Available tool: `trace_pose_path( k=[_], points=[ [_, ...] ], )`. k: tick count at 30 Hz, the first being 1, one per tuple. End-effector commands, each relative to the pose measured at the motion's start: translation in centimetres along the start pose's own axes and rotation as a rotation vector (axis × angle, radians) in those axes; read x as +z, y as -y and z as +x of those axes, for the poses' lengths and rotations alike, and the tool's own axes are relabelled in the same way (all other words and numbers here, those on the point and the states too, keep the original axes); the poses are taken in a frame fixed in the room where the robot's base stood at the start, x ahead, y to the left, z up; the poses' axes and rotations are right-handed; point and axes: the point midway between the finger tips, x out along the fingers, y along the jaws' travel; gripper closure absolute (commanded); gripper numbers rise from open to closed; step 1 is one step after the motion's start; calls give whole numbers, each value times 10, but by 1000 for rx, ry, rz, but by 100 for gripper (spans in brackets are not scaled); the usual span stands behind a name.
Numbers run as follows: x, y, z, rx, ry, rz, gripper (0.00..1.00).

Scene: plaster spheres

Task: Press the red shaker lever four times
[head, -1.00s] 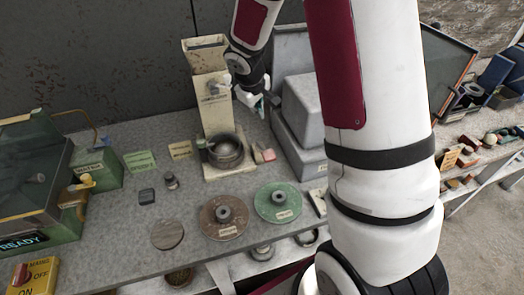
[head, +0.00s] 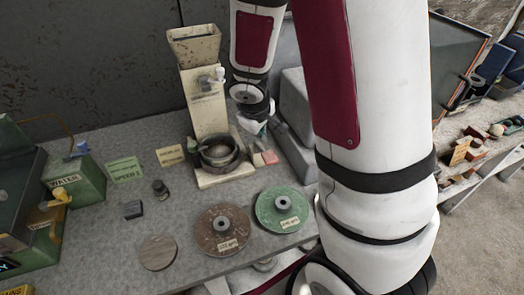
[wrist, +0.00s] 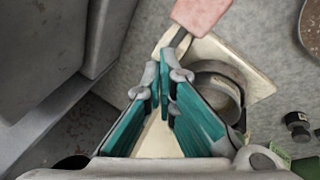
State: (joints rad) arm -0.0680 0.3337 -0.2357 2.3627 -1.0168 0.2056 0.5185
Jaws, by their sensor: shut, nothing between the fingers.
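The shaker is a cream machine (head: 205,100) with a hopper on top and a dark round bowl (head: 220,152) at its foot. Its lever ends in a faded red paddle (head: 265,158), low at the right of the bowl. In the wrist view the paddle (wrist: 203,18) is at the top, on a dark bar by the cream base. My gripper (head: 258,134) is shut and empty, close above and behind the paddle in the head view. In the wrist view the fingertips (wrist: 165,72) point toward the paddle with a gap in the picture; contact is not visible.
Grey boxes (head: 292,105) stand right of the shaker, close to my gripper. A brown disc (head: 222,229), a green disc (head: 281,208) and a plain disc (head: 158,252) lie in front. A green water box (head: 78,183) is at left.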

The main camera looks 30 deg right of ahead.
Motion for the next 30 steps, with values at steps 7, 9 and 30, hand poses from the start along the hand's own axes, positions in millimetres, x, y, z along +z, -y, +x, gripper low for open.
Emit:
trace_pose_path(
  k=[7, 9, 30],
  points=[
    [5, 6, 7, -2, -1, 1, 100],
    [6, 6, 7, -2, -1, 1, 100],
    [6, 6, 7, -2, -1, 1, 100]
  ],
)
